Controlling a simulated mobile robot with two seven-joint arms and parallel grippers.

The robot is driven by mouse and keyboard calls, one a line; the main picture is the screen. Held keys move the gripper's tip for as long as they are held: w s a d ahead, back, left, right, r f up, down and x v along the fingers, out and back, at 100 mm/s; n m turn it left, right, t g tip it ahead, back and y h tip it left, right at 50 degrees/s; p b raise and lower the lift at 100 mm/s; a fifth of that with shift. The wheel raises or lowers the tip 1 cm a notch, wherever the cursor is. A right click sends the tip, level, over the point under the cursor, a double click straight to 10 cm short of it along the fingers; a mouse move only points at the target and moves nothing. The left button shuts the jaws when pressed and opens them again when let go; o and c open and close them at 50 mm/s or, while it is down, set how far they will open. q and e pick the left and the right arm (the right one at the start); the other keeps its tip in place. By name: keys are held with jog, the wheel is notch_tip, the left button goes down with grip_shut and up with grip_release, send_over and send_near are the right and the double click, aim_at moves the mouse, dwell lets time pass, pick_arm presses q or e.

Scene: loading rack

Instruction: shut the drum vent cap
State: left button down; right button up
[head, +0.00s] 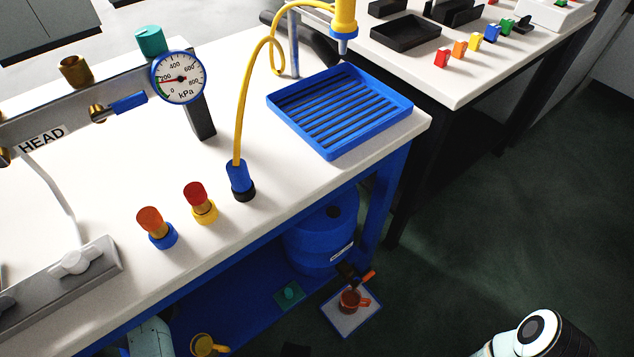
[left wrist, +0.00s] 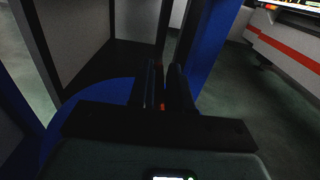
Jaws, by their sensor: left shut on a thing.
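The left wrist view looks over a round blue surface (left wrist: 105,91), which looks like the drum. My left gripper (left wrist: 165,85) has its dark fingers close together over it, with a small red part (left wrist: 162,103) between them. This may be the vent cap; its shape and whether it sits open or shut are hidden by the fingers and shadow. The head view does not show my left gripper. Only part of my right arm shows at lower right, without its gripper.
The white bench top (head: 275,175) overhangs the drum, and a blue leg (left wrist: 205,50) stands close by. Dark floor to the right is free.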

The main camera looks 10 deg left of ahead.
pick_arm(q)
jog(key=shift+s+d+r+m+p, duration=0.1)
jog(key=shift+s+d+m+p, duration=0.25)
jog(key=shift+m, duration=0.25)
jog(key=shift+s+d+r+m+p, duration=0.1)
jog(key=shift+s+d+m+p, duration=0.15)
jog(key=shift+d+m, duration=0.3)
jog(key=shift+s+d+f+m, duration=0.15)
jog(key=shift+s+d+m, duration=0.45)
jog(key=shift+m, duration=0.55)
jog(key=shift+s+d+f+m, duration=0.15)
jog(key=shift+s+d+m, duration=0.15)
jog(key=shift+m, duration=0.3)
jog(key=shift+s+d+f+m, duration=0.1)
jog(key=shift+s+d+m, duration=0.1)
jog(key=shift+d+m, duration=0.3)
pick_arm(e)
jog(key=shift+t, duration=0.7)
jog(key=shift+w+a+r, duration=0.15)
jog(key=shift+w+r, duration=0.65)
jog(key=shift+w, duration=0.1)
jog(key=shift+w+a+r, duration=0.1)
jog(key=shift+w+r, duration=0.65)
jog(key=shift+w, duration=0.1)
pick_arm(q)
jog(key=c, duration=1.1)
grip_release()
jog(key=shift+c, duration=0.2)
